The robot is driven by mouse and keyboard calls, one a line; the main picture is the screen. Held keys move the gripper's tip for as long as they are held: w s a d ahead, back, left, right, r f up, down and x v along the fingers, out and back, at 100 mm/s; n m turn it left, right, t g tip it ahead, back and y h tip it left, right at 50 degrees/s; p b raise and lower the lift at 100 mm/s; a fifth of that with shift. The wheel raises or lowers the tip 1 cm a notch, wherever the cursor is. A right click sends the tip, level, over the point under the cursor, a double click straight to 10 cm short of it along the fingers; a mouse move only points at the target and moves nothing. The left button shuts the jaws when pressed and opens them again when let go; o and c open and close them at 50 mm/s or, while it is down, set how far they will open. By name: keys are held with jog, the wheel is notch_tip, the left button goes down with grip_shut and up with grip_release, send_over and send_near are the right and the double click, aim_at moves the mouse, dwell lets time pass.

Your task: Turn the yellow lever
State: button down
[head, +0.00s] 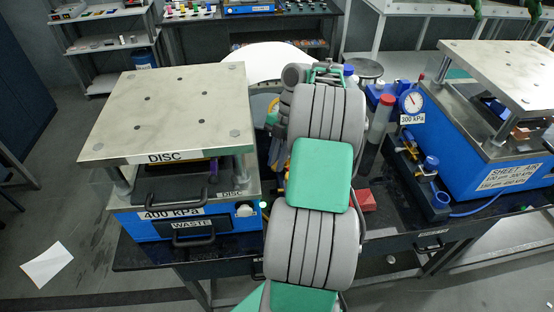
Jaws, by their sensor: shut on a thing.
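My grey and green arm reaches up the middle of the picture to the bench and hides what lies behind it. Its gripper and fingertips do not show. I cannot clearly make out the yellow lever. A small yellow-orange part (272,105) shows just left of the arm's far end, partly covered, and I cannot tell what it is. Right of the arm, a brass-coloured fitting (410,150) sits on a blue unit, below a round pressure gauge (411,101) labelled 300 kPa.
A DISC press (165,105) with a metal top plate stands left of my arm. A SHEET AIR press (500,65) stands at right. A red-capped bottle (382,118) and a red block (366,199) are close to the arm's right side. White paper (48,263) lies on the floor.

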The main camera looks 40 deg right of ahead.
jog(key=shift+w, duration=0.1)
dwell(0.4)
jog(key=shift+w+d+m+t+h+b, duration=0.1)
jog(key=shift+w+m+t+b, duration=0.35)
jog(key=shift+m, duration=1)
jog(key=shift+w+d+m+t+h+b, duration=0.2)
jog(key=shift+w+m+t, duration=0.45)
jog(key=shift+m, duration=0.85)
jog(key=shift+w+d+m+t+b, duration=0.1)
jog(key=shift+w+m+t+b, duration=0.4)
jog(key=shift+m, duration=0.95)
jog(key=c, duration=1.4)
grip_release()
jog(key=shift+w, duration=0.1)
jog(key=shift+o, duration=0.4)
jog(key=p+v, duration=0.2)
jog(key=v, duration=0.5)
jog(key=shift+r, duration=0.35)
